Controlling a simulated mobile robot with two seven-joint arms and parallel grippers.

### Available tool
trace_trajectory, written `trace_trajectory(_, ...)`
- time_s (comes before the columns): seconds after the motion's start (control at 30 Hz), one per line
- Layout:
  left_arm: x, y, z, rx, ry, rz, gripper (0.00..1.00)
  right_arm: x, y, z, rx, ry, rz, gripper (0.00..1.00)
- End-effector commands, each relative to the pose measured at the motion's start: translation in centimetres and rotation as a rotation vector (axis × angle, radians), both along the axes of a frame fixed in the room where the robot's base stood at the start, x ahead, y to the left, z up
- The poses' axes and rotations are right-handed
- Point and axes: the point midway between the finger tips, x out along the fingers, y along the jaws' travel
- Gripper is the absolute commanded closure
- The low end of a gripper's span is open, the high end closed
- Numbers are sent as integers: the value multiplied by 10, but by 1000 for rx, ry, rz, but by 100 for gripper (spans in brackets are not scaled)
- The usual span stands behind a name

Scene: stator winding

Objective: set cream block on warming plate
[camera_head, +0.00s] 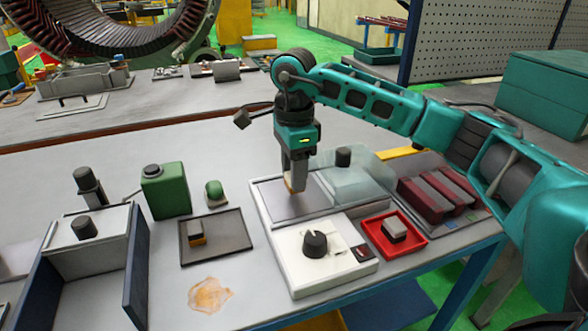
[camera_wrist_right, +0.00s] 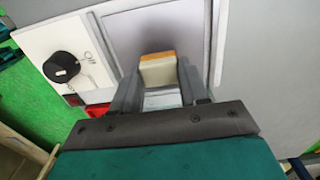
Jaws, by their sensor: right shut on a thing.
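My right gripper (camera_head: 294,186) points down over the grey top of the warming plate (camera_head: 318,205), a white unit with a black knob (camera_head: 315,244) at its front. The gripper is shut on the cream block (camera_wrist_right: 158,74), which has an orange-brown end and sits between the two fingers in the right wrist view. In the head view only a small tan edge of the block shows at the fingertips. I cannot tell whether the block touches the plate. My left gripper is not in view.
A clear cover (camera_head: 352,184) stands beside the plate's right rear. A red tray (camera_head: 412,248) with a grey block is at the right front. A dark tray (camera_head: 232,242) with a small block lies left, near a green box (camera_head: 168,190) and a pale orange patch (camera_head: 209,294).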

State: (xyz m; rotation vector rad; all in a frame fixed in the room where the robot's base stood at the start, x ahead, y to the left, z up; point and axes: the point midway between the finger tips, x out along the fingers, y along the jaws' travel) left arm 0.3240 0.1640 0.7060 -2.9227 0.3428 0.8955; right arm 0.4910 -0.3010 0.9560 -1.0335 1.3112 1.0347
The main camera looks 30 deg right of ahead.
Motion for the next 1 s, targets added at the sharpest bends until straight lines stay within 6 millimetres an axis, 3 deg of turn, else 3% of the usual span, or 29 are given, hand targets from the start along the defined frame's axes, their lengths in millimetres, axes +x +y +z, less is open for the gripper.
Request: trace_trajectory(1.0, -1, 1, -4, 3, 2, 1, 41, 0, 0, -8, 0, 0, 0, 87)
